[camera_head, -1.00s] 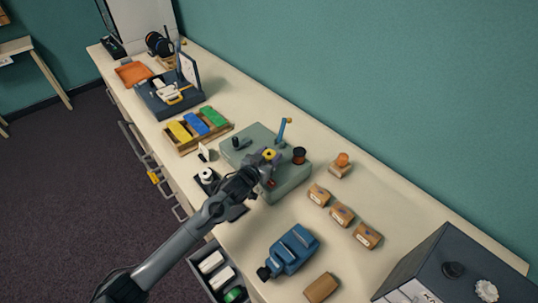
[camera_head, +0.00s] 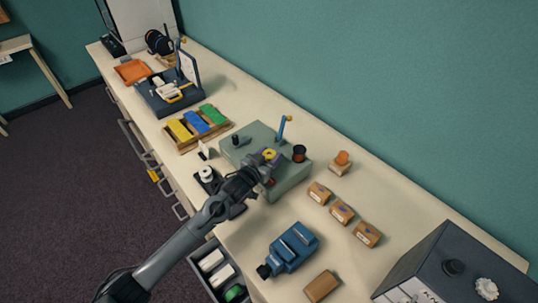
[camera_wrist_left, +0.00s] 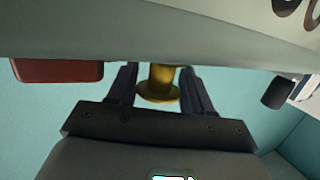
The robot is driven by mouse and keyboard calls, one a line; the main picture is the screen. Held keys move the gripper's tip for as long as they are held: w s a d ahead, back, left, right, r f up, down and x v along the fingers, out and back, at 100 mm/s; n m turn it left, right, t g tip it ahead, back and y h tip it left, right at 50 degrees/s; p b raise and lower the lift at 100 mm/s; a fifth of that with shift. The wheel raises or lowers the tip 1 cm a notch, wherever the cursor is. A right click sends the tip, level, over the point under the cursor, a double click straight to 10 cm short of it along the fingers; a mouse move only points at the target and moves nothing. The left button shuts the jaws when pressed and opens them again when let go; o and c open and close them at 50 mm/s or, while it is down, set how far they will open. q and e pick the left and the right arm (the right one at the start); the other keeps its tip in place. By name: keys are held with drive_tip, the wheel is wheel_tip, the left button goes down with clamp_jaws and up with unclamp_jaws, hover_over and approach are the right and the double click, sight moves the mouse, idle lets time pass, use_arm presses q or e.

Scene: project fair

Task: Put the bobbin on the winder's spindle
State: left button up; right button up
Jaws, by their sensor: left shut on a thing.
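The winder (camera_head: 292,178) is a grey-green box on the bench, with a blue lever (camera_head: 283,128), a dark cup-like part (camera_head: 299,153) and a black knob (camera_head: 236,140) on it. My left gripper (camera_head: 268,158) is over the winder's top and shut on the yellow bobbin (camera_head: 270,154). In the left wrist view the bobbin (camera_wrist_left: 159,84) stands between the two fingers (camera_wrist_left: 160,88), close to the grey-green winder surface (camera_wrist_left: 150,30). The spindle is not visible, and I cannot tell whether the bobbin touches it. My right gripper is not in view.
Several small cardboard boxes (camera_head: 341,212) and an orange-topped piece (camera_head: 341,162) lie right of the winder. A blue device (camera_head: 290,248) stands in front. A tray of coloured blocks (camera_head: 183,147) is behind left. An open drawer (camera_head: 208,285) is below the front edge.

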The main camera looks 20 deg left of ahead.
use_arm(q)
drive_tip(key=o, duration=1.1)
